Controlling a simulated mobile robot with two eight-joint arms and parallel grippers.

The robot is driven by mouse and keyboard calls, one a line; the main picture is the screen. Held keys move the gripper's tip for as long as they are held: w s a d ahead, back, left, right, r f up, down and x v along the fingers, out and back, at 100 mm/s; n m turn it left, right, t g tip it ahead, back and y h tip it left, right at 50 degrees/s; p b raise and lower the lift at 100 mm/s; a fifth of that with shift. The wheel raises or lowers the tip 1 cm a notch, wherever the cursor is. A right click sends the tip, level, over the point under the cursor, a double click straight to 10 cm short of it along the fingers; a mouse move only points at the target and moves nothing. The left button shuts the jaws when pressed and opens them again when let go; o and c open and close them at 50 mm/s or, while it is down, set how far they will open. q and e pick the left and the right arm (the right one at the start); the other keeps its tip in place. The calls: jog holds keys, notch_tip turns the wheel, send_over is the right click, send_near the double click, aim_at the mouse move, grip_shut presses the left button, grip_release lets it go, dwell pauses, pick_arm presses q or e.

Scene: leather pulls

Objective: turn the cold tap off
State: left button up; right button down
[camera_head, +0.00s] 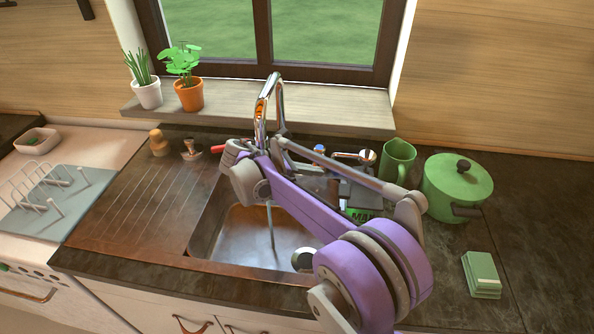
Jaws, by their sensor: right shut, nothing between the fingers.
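The chrome faucet (261,106) stands behind the sink, and a thin stream of water (271,228) runs down into the basin. The cold tap (320,147), with a blue mark, is right of the spout; a chrome lever (345,154) beside it points right. A red handle (217,149) shows left of the spout. My right arm reaches from the lower right across the sink and covers part of it. Its grey far end, with my right gripper (238,150), is left of the spout base, apart from the cold tap. The gripper is shut and empty; its fingertips are hard to make out. My left gripper is not in view.
A green mug (398,160) and a lidded green pot (455,190) stand right of the tap. Green sponges (482,274) lie at the front right. Potted plants (188,95) stand on the sill. The ribbed drainboard (140,215) is clear left of the sink (222,243).

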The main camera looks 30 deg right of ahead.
aim_at(334, 168)
jog(key=shift+d, duration=0.95)
jog(key=shift+s, duration=0.15)
jog(key=shift+s+d+n+t, duration=0.25)
jog(key=shift+d+n+t, duration=0.15)
jog(key=shift+n+t, duration=0.2)
jog(key=shift+s+d+n+t, duration=0.25)
jog(key=shift+d+n+t, duration=0.15)
jog(key=shift+n+t, duration=0.2)
jog(key=shift+s+d+n+t+b, duration=0.3)
jog(key=shift+d+n+t, duration=0.55)
jog(key=shift+n+t, duration=0.3)
jog(key=shift+d, duration=0.95)
